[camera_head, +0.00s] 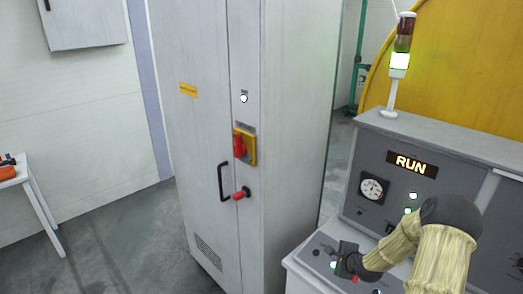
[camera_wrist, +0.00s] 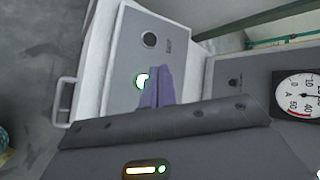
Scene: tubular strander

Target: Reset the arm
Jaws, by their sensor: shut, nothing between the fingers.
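My arm, in a pale yellow-beige cover, reaches in from the lower right of the head view. It ends over the sloped control desk (camera_head: 300,264), where my dark gripper (camera_head: 338,264) is low over the panel. In the wrist view the purple fingers of my gripper (camera_wrist: 160,72) are together, with nothing held. They are beside a green-lit button (camera_wrist: 141,80) and partly cover it. I cannot tell whether they touch it. A dark round knob (camera_wrist: 149,39) sits farther along the same panel.
The console behind the desk shows a lit RUN display (camera_head: 411,164) and a dial gauge (camera_head: 372,188). A tall grey cabinet (camera_head: 295,130) with a red switch (camera_head: 239,146) stands left of the desk. Open floor lies at left.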

